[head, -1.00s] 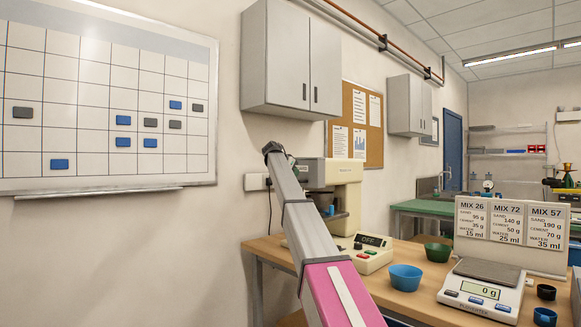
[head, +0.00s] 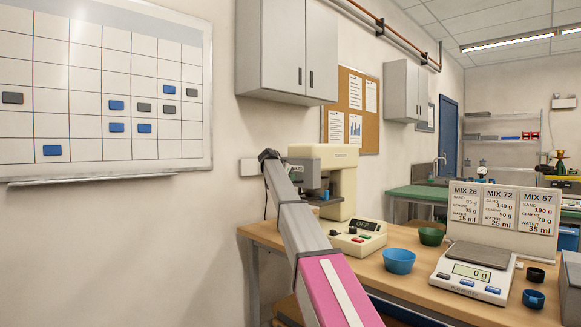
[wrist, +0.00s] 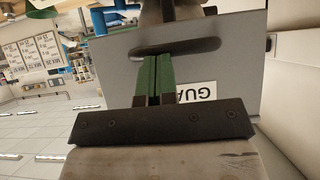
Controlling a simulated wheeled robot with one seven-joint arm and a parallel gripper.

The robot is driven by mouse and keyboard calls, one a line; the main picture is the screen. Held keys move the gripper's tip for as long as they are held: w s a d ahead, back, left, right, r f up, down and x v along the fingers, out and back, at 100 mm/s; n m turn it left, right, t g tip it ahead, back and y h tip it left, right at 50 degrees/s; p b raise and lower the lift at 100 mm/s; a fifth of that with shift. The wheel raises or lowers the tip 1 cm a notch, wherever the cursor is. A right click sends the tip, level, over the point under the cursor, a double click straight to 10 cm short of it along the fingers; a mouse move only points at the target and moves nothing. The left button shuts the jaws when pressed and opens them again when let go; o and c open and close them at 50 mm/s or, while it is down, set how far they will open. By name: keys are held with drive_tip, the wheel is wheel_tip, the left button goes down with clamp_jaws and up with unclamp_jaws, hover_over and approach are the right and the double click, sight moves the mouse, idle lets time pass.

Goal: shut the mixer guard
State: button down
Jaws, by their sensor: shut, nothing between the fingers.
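The cream mixer (head: 343,190) stands on the wooden bench beyond my arm, with a control box showing OFF at its front. Its grey guard (head: 311,174) is partly hidden by my arm in the head view. In the wrist view the guard (wrist: 228,55) is a flat grey panel with a dark handle slot and an upside-down label (wrist: 197,92), partly covered. My gripper (wrist: 158,60) has its green fingers shut together and empty, their tips over the slot. I cannot tell whether they touch the guard. The head view hides the gripper behind my arm.
A blue bowl (head: 398,261), a green bowl (head: 431,236), a scale (head: 468,272) and a mix sign (head: 503,213) stand on the bench (head: 402,285) to the right. The wall and whiteboard (head: 105,90) are at the left. Grey cabinets (head: 287,50) hang above.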

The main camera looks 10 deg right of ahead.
wheel_tip(320, 180, down, 6)
idle(0.4)
